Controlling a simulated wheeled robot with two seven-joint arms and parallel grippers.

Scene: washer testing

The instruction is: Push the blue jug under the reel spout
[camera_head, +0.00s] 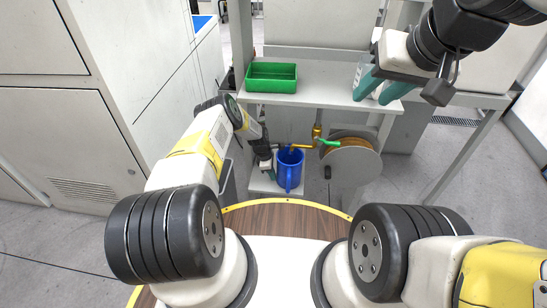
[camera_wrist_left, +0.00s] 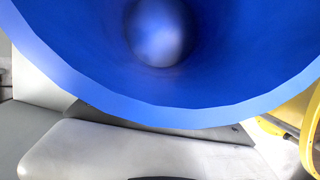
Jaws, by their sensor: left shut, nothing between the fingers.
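The blue jug (camera_head: 289,172) stands upright on a low light platform, its handle toward me. In the left wrist view, the blue jug's (camera_wrist_left: 160,112) round rim and inside fill most of the picture. The reel (camera_head: 350,163) stands right of the jug, with a brass fitting and a yellow spout (camera_head: 298,146) reaching left over the jug's opening. My left gripper (camera_head: 268,165) is low at the jug's left side, shut and empty; whether it touches the jug is unclear. My right gripper (camera_head: 371,97) is open and empty, above the shelf's right part.
A green tray (camera_head: 272,78) sits on the grey shelf (camera_head: 325,92) above the jug. A green-handled part (camera_head: 329,142) lies in front of the reel's top. A white cabinet (camera_head: 70,130) stands at the left. Open floor shows right of the reel.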

